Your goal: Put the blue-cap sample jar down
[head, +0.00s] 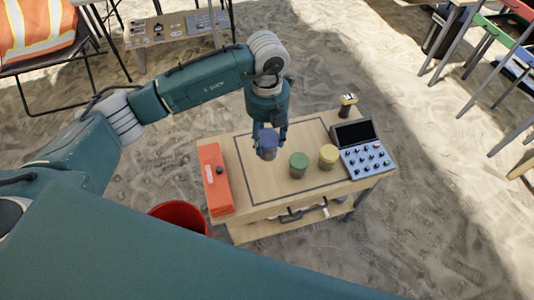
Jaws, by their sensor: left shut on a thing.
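The blue-cap sample jar (268,152) is held between the fingers of my left gripper (269,135), which points down over the wooden table (240,178). The jar is upright, within the dark outlined rectangle on the tabletop as seen from above. I cannot tell whether its base touches the table. A green-cap jar (299,164) and a yellow-cap jar (328,156) stand to its right, apart from it. My right gripper is not in view.
An orange-red box (215,179) lies on the table's left edge. A control panel with knobs (366,158) and a small yellow-topped device (347,105) are at the right. A red bucket (180,214) stands on the sand at the left. The outlined area's left part is clear.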

